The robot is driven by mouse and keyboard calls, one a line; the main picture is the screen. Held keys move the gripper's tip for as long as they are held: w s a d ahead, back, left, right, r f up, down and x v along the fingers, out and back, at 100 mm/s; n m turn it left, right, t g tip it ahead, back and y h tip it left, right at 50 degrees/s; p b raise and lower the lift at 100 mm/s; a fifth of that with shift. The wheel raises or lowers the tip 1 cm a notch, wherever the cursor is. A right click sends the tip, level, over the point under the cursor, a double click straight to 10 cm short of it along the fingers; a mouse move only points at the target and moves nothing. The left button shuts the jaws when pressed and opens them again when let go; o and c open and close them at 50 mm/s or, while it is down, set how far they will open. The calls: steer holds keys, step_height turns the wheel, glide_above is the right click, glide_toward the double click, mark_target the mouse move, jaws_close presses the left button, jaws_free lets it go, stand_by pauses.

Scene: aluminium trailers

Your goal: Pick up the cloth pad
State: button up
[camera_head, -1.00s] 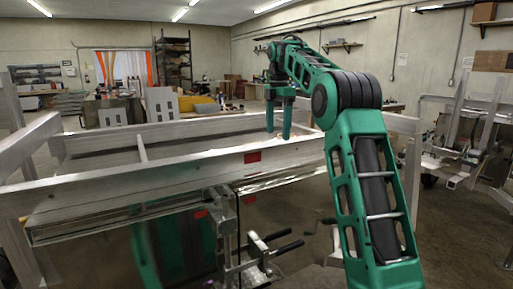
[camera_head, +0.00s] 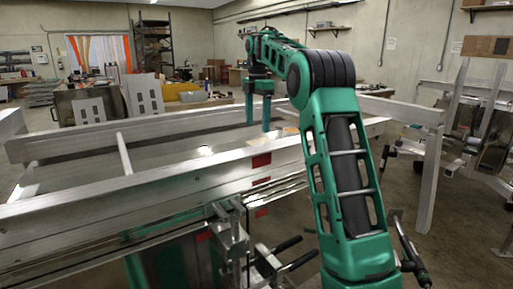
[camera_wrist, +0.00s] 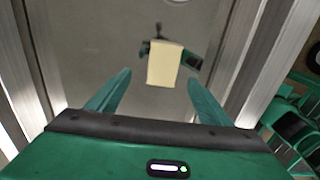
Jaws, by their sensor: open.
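The cloth pad (camera_wrist: 164,63) is a cream rectangle in the wrist view, lying on the shiny metal floor of the trailer. It is seen ahead of and between the two green fingers of my gripper (camera_wrist: 158,78), which are spread apart and empty. In the head view my gripper (camera_head: 258,125) points down inside the trailer frame (camera_head: 180,187). A small tan patch (camera_head: 288,130) just right of the fingers may be the pad; it is mostly hidden by the rail and my arm.
Aluminium rails run along both sides of my gripper, the near one carrying red tape (camera_head: 261,160). A crossbar (camera_head: 124,153) spans the frame to the left. Black-handled clamps (camera_head: 285,250) stick out below the near rail. Another metal frame (camera_head: 480,125) stands at the right.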

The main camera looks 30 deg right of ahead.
mark_target(259, 141)
steer(key=shift+s+d+f, duration=0.1)
steer(key=shift+d+f, duration=0.05)
steer(key=shift+f, duration=0.6)
steer(key=shift+d+f, duration=0.1)
steer(key=shift+f, duration=0.65)
steer(key=shift+s+f, duration=0.15)
steer(key=shift+f, duration=2.2)
steer(key=shift+c, duration=0.6)
steer(key=c, duration=1.1)
steer(key=shift+r, duration=0.1)
steer(key=shift+r, duration=0.5)
steer(key=r, duration=0.2)
steer(key=a+r, duration=0.1)
steer(key=shift+r, duration=0.35)
steer(key=a+r, duration=0.6)
steer(key=a, duration=0.4)
steer(key=shift+s+a, duration=0.2)
steer(key=shift+a, duration=0.15)
